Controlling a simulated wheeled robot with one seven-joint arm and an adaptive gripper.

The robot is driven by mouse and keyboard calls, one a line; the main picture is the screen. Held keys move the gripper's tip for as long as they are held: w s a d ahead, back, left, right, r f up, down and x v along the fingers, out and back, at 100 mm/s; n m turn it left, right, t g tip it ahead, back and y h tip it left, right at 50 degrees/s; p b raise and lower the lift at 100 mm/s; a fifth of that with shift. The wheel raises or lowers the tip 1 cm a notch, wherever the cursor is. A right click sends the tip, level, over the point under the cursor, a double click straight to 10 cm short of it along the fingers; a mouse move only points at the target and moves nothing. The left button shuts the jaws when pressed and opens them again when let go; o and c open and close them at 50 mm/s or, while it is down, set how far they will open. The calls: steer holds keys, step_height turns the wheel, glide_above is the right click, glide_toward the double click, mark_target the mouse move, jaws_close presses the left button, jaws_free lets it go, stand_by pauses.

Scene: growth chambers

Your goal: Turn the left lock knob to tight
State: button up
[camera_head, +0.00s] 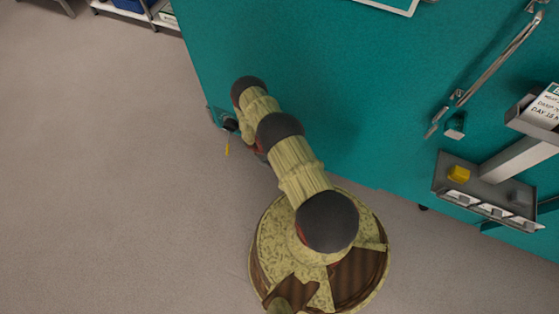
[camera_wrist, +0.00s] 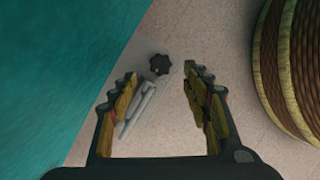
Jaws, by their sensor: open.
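A dark lobed knob (camera_wrist: 159,64) shows in the wrist view, beyond and between my fingertips. A pale grey lever-like fitting (camera_wrist: 137,110) lies beside it, close to the teal cabinet (camera_wrist: 50,60). I cannot tell which way the knob is set. My gripper (camera_wrist: 161,78) is open, with one finger on each side of the knob in the picture. I see no contact, and the gap in depth is unclear. In the head view my arm reaches along the teal cabinet (camera_head: 330,90) to its lower left edge and hides most of the gripper.
Grey floor (camera_head: 90,170) is clear left of the cabinet. A long metal handle (camera_head: 495,65) is on the cabinet at right. A grey tray (camera_head: 470,178) with a yellow block (camera_head: 459,173) stands near it. A shelf (camera_head: 135,14) is at top left.

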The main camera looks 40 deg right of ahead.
steer(key=b+x, duration=0.2)
steer(key=x, duration=0.4)
steer(key=shift+f, duration=0.2)
steer(key=shift+c, duration=1)
steer(key=c, duration=1)
steer(key=shift+o, duration=0.2)
steer(key=m, duration=0.2)
steer(key=shift+d+m+g+y, duration=0.15)
steer(key=shift+m+g+y, duration=0.75)
steer(key=shift+m+y, duration=0.3)
steer(key=shift+m, duration=1.6)
